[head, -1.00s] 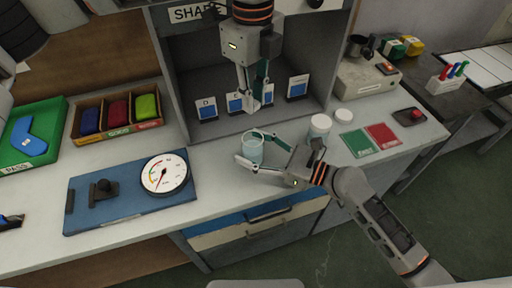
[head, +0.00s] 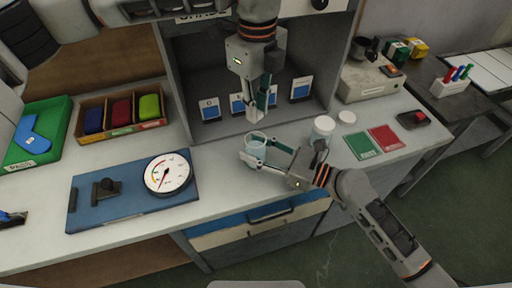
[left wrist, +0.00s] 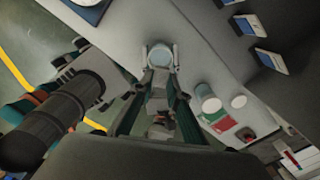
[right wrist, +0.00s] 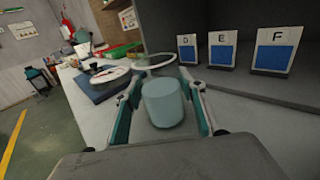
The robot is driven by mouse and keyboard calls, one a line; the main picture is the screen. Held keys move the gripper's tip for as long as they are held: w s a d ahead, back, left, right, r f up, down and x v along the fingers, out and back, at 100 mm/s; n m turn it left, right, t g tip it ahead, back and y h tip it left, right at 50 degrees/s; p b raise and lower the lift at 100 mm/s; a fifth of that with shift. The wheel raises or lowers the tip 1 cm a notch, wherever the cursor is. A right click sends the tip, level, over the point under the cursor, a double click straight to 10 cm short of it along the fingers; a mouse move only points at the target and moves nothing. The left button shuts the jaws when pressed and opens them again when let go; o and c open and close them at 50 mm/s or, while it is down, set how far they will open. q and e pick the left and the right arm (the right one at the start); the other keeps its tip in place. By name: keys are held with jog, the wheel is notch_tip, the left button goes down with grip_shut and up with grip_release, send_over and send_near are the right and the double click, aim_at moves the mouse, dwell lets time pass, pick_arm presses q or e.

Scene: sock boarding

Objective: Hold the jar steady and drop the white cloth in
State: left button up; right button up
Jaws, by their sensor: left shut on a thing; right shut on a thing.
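The jar (head: 255,148) is clear with pale blue-green contents and stands upright on the worktop in front of the grey booth. It also shows in the right wrist view (right wrist: 163,103), with an open round mouth. My right gripper (head: 256,154) is shut on the jar, one finger on each side. My left gripper (head: 258,112) points down above and slightly behind the jar, its fingers close together. The jar lies beyond these fingertips there.
A white-lidded jar (head: 322,128) and a white lid (head: 347,118) stand to the right. Labelled blue cards (head: 210,110) line the booth behind. A blue board with a dial gauge (head: 168,174) lies left. Green (head: 362,145) and red (head: 386,138) mats lie farther right.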

pick_arm(q)
jog(key=shift+f, duration=3)
jog(key=o, duration=0.7)
jog(key=shift+o, duration=0.2)
jog(key=shift+r, duration=0.1)
notch_tip(320, 180, up, 12)
jog(key=shift+f, duration=0.1)
